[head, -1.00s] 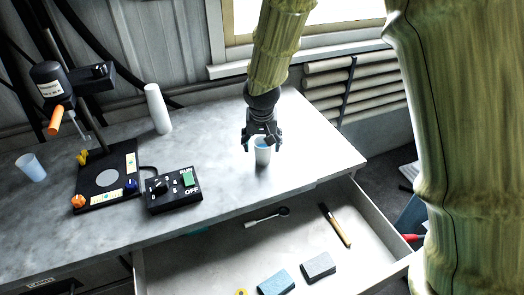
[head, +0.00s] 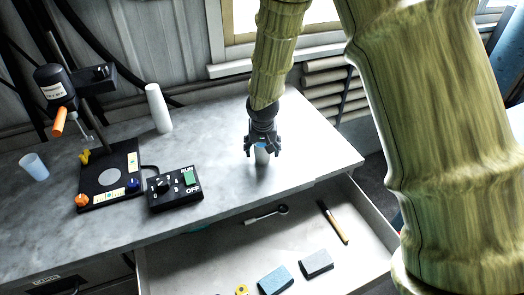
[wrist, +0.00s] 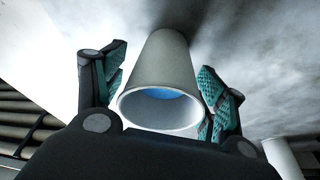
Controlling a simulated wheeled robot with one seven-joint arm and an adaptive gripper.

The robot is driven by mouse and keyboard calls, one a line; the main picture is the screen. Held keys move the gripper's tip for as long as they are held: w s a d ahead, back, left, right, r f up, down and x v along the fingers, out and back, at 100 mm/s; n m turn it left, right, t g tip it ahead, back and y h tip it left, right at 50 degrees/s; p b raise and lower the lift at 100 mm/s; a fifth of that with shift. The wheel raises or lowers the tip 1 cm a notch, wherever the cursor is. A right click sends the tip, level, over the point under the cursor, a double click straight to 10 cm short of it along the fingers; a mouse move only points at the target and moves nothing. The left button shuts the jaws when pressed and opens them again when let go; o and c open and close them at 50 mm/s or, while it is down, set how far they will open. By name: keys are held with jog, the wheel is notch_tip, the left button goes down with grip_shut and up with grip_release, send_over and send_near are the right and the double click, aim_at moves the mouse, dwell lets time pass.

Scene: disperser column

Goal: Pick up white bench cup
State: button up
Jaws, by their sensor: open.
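The white bench cup (head: 261,156) stands upright on the grey benchtop near its right end. My gripper (head: 262,148) is above and around it in the head view and hides most of the cup. In the wrist view the cup (wrist: 160,85) lies between the two open fingers of my gripper (wrist: 160,90), with its round rim facing the camera and blue showing inside. The right finger's pad is close to the cup's side; I cannot tell if it touches. A gap shows at the left finger.
A control box (head: 175,189) and a disperser stand (head: 108,172) are at left on the bench. A white cylinder (head: 158,108) stands at the back, a translucent cup (head: 34,167) at far left. An open drawer (head: 225,258) below holds a spoon, a brush and blocks.

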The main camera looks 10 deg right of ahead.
aim_at(262, 145)
jog(key=c, duration=1.2)
jog(key=shift+r, duration=0.15)
jog(key=shift+r+b, duration=0.35)
jog(key=shift+r, duration=0.25)
notch_tip(262, 145, up, 2)
jog(key=shift+b, duration=0.35)
jog(key=s+a+b, duration=0.1)
jog(key=s, duration=0.4)
jog(key=s+a+r+b, duration=0.1)
jog(key=s+a, duration=0.1)
jog(key=s, duration=0.3)
jog(key=s+a+b, duration=0.1)
jog(key=s+a, duration=0.1)
jog(key=s, duration=0.3)
jog(key=shift+a+r+b, duration=0.1)
jog(key=shift+r+b, duration=0.15)
jog(key=shift+b, duration=0.05)
jog(key=shift+s+a, duration=0.1)
